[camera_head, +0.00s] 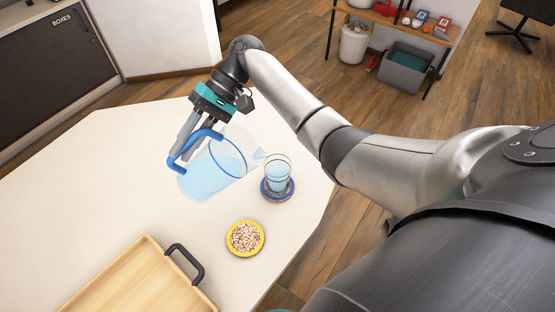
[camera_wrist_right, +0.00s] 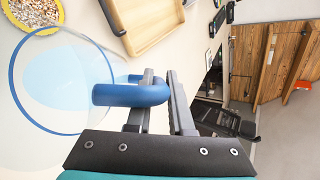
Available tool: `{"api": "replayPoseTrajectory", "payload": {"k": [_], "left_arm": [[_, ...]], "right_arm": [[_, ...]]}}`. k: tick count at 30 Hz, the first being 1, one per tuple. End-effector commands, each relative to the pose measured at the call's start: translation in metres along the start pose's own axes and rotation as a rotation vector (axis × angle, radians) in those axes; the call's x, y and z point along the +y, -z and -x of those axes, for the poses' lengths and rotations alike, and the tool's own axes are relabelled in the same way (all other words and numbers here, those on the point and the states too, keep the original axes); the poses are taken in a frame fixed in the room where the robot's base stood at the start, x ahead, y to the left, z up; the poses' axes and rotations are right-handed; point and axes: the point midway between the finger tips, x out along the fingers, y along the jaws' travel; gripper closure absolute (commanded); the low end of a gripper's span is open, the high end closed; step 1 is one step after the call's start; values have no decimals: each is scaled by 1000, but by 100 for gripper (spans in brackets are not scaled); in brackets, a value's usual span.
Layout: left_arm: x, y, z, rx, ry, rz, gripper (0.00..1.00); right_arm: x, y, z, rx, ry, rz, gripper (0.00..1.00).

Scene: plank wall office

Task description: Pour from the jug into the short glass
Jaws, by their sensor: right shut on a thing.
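The clear jug (camera_head: 212,172) with a blue handle (camera_head: 182,160) holds light blue liquid. It is tilted right, its spout close to the rim of the short glass (camera_head: 278,174). The glass stands upright on a blue patterned coaster (camera_head: 277,195) and has light blue liquid in it. I cannot tell whether a stream is falling between them. My right gripper (camera_head: 189,146) is shut on the jug's handle; the handle also shows between the fingers in the right wrist view (camera_wrist_right: 130,95). My left gripper is not in view.
A yellow-rimmed dish of small pale pieces (camera_head: 245,238) sits in front of the glass. A wooden tray (camera_head: 138,275) with a black handle lies at the table's front left. The white table (camera_head: 75,180) is bare at left. Its right edge is just past the glass.

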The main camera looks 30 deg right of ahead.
Motion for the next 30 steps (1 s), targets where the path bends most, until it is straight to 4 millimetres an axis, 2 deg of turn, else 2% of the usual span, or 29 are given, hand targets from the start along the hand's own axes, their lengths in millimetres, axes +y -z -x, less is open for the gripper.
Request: {"api": "replayPoseTrajectory", "payload": {"k": [30], "left_arm": [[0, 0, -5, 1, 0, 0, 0]], "right_arm": [[-5, -4, 9, -1, 50, 23, 100]]}}
